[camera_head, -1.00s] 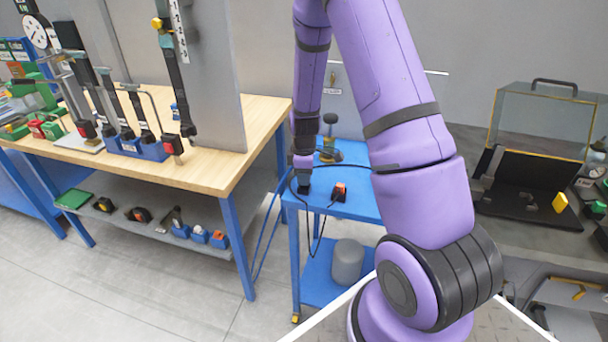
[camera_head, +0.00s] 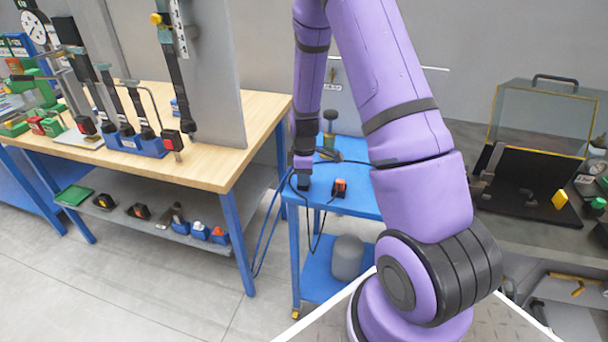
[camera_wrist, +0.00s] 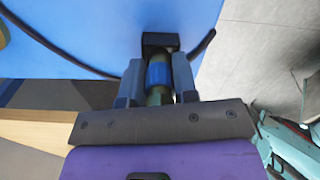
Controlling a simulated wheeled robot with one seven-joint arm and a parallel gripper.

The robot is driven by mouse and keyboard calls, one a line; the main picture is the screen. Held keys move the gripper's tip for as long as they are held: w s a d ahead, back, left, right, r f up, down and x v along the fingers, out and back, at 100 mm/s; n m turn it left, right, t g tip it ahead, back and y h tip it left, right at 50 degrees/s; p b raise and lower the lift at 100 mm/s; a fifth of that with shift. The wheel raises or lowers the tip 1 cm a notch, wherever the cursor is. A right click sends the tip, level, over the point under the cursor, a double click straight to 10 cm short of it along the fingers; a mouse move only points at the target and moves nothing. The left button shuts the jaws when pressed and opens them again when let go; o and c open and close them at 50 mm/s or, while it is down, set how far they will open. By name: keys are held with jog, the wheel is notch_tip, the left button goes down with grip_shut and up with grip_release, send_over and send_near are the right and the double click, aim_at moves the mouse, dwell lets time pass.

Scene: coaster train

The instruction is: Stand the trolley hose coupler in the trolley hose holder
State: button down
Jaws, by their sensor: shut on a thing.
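My gripper (camera_wrist: 158,85) is shut on the trolley hose coupler (camera_wrist: 159,74), a short cylinder with a blue band and olive-green parts. In the wrist view the coupler's far end meets a small black block (camera_wrist: 160,41), which looks like the trolley hose holder. I cannot tell whether the coupler is seated in it or only touching it. In the head view my gripper (camera_head: 303,165) points down over the left part of the blue trolley top (camera_head: 358,204), with the black block (camera_head: 303,183) right below. The coupler is hidden there by my fingers.
An orange and black device (camera_head: 339,188) stands on the trolley right of my gripper. A dark hose (camera_wrist: 50,45) curves over the trolley top and hangs off its side. A green-brown fitting (camera_head: 329,140) stands behind. The wooden workbench (camera_head: 215,172) is at left.

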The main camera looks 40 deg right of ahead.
jog(key=shift+f, duration=0.2)
jog(key=shift+r, duration=0.1)
dwell(0.4)
jog(key=shift+r, duration=1.3)
jog(key=shift+f, duration=1.4)
dwell(1.7)
jog(key=shift+r, duration=0.25)
jog(key=shift+r, duration=1.15)
jog(key=shift+f, duration=0.25)
dwell(1.2)
